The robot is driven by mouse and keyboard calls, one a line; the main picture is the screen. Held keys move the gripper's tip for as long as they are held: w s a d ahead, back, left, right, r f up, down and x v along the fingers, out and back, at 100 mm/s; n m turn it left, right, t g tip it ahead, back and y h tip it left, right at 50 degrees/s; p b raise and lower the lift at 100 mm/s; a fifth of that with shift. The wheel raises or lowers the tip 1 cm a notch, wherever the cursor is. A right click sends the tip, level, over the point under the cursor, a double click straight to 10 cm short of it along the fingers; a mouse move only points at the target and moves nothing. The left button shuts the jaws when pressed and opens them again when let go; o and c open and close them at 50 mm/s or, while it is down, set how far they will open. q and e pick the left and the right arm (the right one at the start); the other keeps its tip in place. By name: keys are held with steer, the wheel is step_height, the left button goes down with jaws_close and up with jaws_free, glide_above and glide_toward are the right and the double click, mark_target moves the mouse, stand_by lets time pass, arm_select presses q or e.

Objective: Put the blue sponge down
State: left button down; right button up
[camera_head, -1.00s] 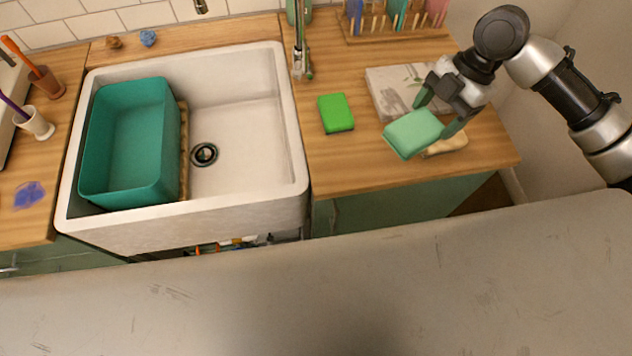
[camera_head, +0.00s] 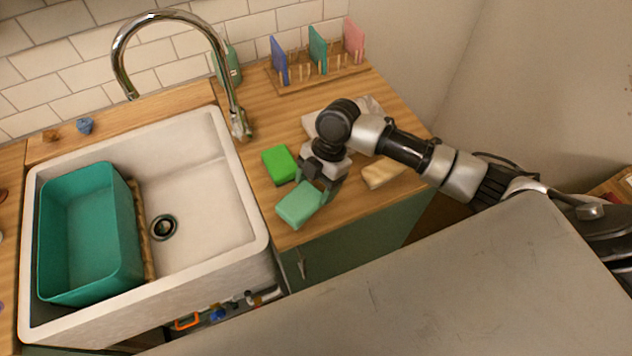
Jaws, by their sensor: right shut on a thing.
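My right gripper (camera_head: 316,187) is shut on a sponge (camera_head: 299,204) that looks mint green rather than plainly blue. The sponge is over the front part of the wooden counter, right of the sink. I cannot tell whether it touches the wood. A bright green sponge (camera_head: 279,165) lies on the counter just behind it, apart from it. No plainly blue sponge shows. My left gripper is not in view.
The white sink (camera_head: 205,135) holds a teal basin (camera_head: 90,230). A tall faucet (camera_head: 238,122) stands at its back right. A pale beige item (camera_head: 382,172) lies right of my gripper. A wooden rack (camera_head: 335,75) stands behind.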

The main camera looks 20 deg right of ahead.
steer(key=shift+f, duration=0.4)
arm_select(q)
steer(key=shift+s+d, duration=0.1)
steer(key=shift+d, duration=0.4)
arm_select(e)
steer(key=shift+f, duration=0.1)
steer(key=o, duration=0.5)
steer(key=shift+o, duration=0.2)
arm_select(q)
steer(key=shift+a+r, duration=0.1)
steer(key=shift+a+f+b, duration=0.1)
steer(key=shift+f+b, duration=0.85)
arm_select(e)
steer(key=v, duration=1.2)
